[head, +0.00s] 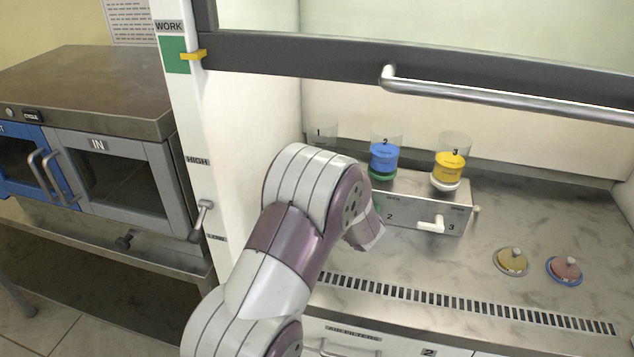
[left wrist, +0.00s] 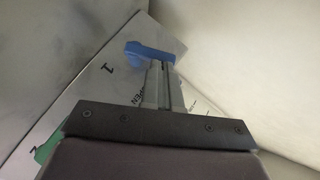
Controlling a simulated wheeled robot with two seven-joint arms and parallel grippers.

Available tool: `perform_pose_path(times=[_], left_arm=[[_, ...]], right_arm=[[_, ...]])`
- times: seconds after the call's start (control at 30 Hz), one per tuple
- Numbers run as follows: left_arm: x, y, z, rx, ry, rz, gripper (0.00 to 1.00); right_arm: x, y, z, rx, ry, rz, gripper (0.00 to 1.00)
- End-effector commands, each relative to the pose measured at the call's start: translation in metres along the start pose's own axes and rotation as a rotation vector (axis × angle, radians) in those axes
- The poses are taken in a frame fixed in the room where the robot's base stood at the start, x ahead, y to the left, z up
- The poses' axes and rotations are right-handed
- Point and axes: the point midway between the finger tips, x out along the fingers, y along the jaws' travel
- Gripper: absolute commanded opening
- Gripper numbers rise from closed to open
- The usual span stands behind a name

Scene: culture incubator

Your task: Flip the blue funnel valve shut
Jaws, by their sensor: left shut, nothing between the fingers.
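The blue valve handle (left wrist: 150,51) shows in the left wrist view, on the panel (left wrist: 105,80) near the number 1 and a partly hidden "OPEN" label. Its lever points to the left in that view. My left gripper (left wrist: 158,70) is shut and empty, with its fingertips right at the blue handle; I cannot tell whether they touch. In the head view my left arm hides the blue handle and my fingertips. The funnel manifold (head: 400,212) shows there, with a clear funnel marked 1 (head: 322,130) partly behind my arm. My right gripper is not in view.
A white valve handle (head: 431,224) is at position 3. A raised sash with a bar handle (head: 500,98) spans above. Two round lidded items (head: 512,260) (head: 565,269) sit right.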

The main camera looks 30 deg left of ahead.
Motion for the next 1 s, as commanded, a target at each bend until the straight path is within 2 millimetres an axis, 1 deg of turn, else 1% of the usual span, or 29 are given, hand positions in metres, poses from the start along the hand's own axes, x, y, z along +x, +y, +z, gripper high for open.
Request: perform_pose_path(times=[0.03, 0.2, 0.3, 0.43, 0.7, 1.0], left_arm=[[-0.003, -0.013, -0.004, -0.027, 0.000, 0.029, 0.00], [0.003, -0.014, 0.001, -0.140, 0.000, 0.144, 0.00], [0.006, -0.015, 0.005, -0.208, 0.000, 0.210, 0.00], [0.011, -0.016, 0.009, -0.296, 0.001, 0.297, 0.00], [0.021, -0.018, 0.019, -0.472, 0.002, 0.472, 0.00], [0.024, -0.018, 0.021, -0.473, 0.004, 0.476, 0.00]], right_arm=[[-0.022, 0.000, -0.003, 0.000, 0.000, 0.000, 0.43], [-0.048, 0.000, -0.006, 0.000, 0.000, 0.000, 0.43], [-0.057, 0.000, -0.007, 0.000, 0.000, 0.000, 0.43], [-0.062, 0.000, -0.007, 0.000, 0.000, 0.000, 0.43], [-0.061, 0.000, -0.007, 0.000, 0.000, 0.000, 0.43], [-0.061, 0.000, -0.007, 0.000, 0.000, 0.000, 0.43]])
